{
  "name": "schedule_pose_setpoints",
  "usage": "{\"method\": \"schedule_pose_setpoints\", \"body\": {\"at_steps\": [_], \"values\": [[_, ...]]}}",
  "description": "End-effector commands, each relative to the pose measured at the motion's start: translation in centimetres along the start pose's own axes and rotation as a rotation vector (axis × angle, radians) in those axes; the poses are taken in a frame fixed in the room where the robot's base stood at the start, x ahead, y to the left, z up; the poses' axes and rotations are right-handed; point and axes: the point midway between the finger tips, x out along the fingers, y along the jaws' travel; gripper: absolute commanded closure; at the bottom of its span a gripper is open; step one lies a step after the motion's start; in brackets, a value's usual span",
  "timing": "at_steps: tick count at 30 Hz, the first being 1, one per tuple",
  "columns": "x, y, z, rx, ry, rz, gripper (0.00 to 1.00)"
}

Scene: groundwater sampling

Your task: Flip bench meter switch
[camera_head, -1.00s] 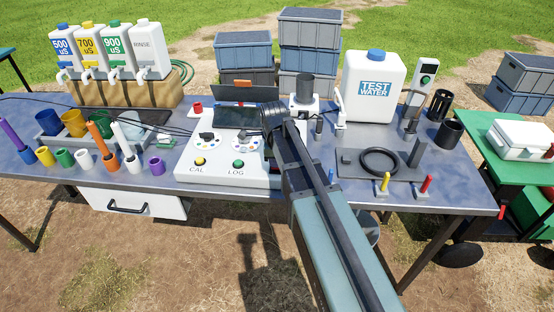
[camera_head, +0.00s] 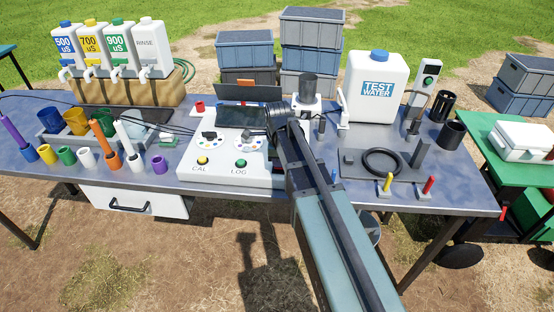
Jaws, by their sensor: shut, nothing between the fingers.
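The bench meter (camera_head: 222,174) is a white box on the metal table, with a dark screen (camera_head: 238,117) at its back. Its panel carries two round dials, a yellow CAL button (camera_head: 202,160) and a green LOG button (camera_head: 241,163). My arm reaches in from the bottom right and covers the right part of the meter. My gripper (camera_head: 268,140) is small and dark at the arm's far end, over the meter's right side near the right dial (camera_head: 248,141). It is shut and holds nothing. The switch is not visible; my arm may hide it.
Left of the meter stand colored cups and a rack (camera_head: 52,138). Behind are labelled jugs (camera_head: 153,50) on a wooden block. To the right are the test water container (camera_head: 376,85), a grey plate with a black ring (camera_head: 381,162), and yellow and red levers (camera_head: 427,187).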

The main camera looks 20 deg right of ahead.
Motion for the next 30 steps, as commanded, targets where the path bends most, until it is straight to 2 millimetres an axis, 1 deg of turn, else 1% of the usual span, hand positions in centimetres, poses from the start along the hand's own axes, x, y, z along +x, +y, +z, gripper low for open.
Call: {"method": "schedule_pose_setpoints", "body": {"at_steps": [1, 7, 11, 14, 17, 18, 24, 27, 30], "values": [[0.9, 1.4, -0.8, 0.003, 0.014, 0.027, 1.0], [0.6, 1.4, -0.9, 0.006, 0.017, 0.025, 1.0], [-0.9, 1.3, -0.9, 0.005, 0.018, 0.019, 1.0], [-3.0, 1.1, -0.7, 0.002, 0.012, 0.008, 1.0], [-5.6, 0.9, -0.2, -0.003, 0.004, -0.005, 1.0], [-6.7, 0.8, -0.2, -0.002, 0.004, -0.005, 1.0], [-11.9, 0.5, -0.1, -0.003, 0.002, -0.006, 1.0], [-13.7, 0.4, 0.0, -0.003, 0.002, -0.006, 1.0], [-14.5, 0.3, 0.0, -0.003, 0.002, -0.006, 1.0]]}}
